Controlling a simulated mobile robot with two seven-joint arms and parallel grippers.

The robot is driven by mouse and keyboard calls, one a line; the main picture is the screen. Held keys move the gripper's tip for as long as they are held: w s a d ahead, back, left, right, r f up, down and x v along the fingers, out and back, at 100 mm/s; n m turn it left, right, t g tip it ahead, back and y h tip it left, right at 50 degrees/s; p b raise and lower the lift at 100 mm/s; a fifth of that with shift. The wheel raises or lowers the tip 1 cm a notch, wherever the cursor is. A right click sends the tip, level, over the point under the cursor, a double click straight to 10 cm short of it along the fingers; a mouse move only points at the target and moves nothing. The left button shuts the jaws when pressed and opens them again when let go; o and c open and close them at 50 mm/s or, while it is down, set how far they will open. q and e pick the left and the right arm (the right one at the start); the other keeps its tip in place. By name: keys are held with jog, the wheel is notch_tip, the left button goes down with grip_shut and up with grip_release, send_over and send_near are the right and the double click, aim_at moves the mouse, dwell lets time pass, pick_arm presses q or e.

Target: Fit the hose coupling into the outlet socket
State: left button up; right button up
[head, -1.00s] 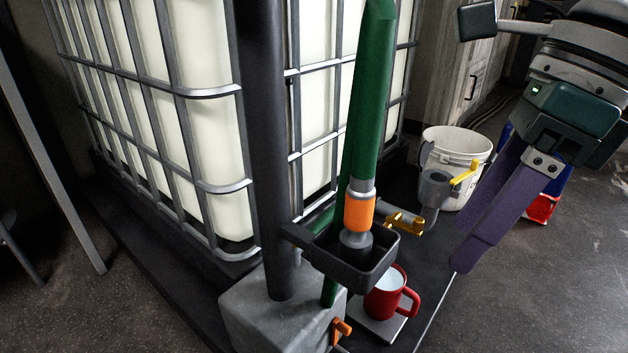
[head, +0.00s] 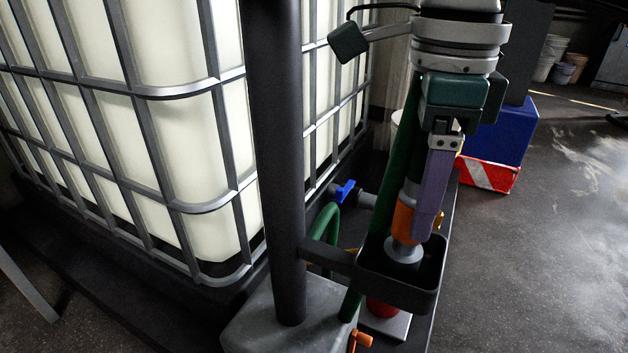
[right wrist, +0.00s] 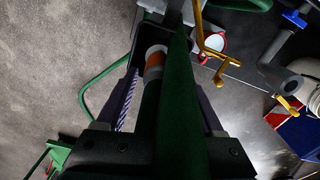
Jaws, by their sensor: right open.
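The hose coupling has an orange band (head: 402,221) and a grey end. It stands slightly tilted with its end down in a dark open holder (head: 424,298) on the column, and its green hose (head: 410,130) runs up behind my right arm. My right gripper (head: 424,232) has purple fingers pointing down at the coupling. In the right wrist view the fingers are apart on either side of the hose, near the orange band (right wrist: 154,60); contact cannot be told. A grey round fitting (right wrist: 291,85) with a yellow lever looks like the outlet socket; the head view mostly hides it. My left gripper is out of view.
A caged white tank (head: 170,130) fills the left, with a dark post (head: 275,150) before it. A blue-handled valve (head: 345,190) sits behind. A red mug (head: 380,308) is partly hidden under the holder. Blue (head: 505,130) and red boxes stand right; open floor lies beyond.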

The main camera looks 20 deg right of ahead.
aim_at(405, 235)
jog(key=f+b, duration=0.1)
jog(key=f, duration=0.1)
jog(key=f+b, duration=0.1)
jog(key=f, duration=0.1)
jog(key=f+b, duration=0.1)
jog(key=shift+a+f, duration=0.35)
jog(key=shift+f, duration=0.05)
jog(key=shift+r, duration=0.1)
jog(key=shift+c, duration=0.8)
grip_shut()
jog(key=shift+w, duration=0.1)
